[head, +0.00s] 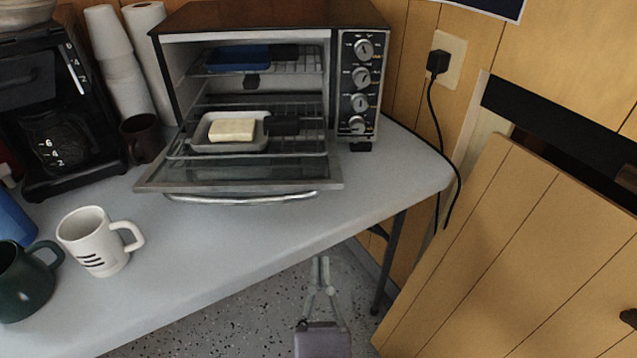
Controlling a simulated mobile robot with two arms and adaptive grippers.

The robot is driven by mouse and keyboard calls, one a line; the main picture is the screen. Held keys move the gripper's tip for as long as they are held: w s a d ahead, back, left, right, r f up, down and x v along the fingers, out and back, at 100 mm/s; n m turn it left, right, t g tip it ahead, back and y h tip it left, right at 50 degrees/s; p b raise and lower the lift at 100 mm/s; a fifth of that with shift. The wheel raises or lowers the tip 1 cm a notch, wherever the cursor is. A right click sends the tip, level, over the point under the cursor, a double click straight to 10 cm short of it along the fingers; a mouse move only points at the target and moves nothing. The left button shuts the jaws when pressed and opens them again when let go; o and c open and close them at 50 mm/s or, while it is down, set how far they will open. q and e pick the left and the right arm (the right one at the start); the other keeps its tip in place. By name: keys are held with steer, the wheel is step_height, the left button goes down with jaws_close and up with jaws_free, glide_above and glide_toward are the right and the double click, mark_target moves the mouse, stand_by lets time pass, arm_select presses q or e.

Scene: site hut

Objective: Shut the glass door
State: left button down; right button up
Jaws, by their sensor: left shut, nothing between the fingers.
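The toaster oven (270,18) stands at the back of the grey table. Its glass door (240,177) is folded down open toward me, lying out low over the table top, with a curved metal handle (240,199) along its front edge. My left gripper (320,262) is below and right of the door, in front of the table edge over the speckled floor. Its fingers are together, with nothing between them, and apart from the door. My right gripper is not in view.
A tray (200,143) with a pale block sits on the lower rack; a blue item (238,58) lies on the upper one. A white mug (92,245) and green mug (25,285) stand at left. A black cord (433,110) hangs at right, near a slanted wooden panel (520,240).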

arm_select(q)
steer(key=p+x, duration=0.1)
steer(key=x, duration=0.7)
steer(key=shift+r, duration=0.4)
steer(key=shift+w+r, duration=0.25)
steer(key=shift+w, duration=0.2)
steer(key=shift+r, duration=0.1)
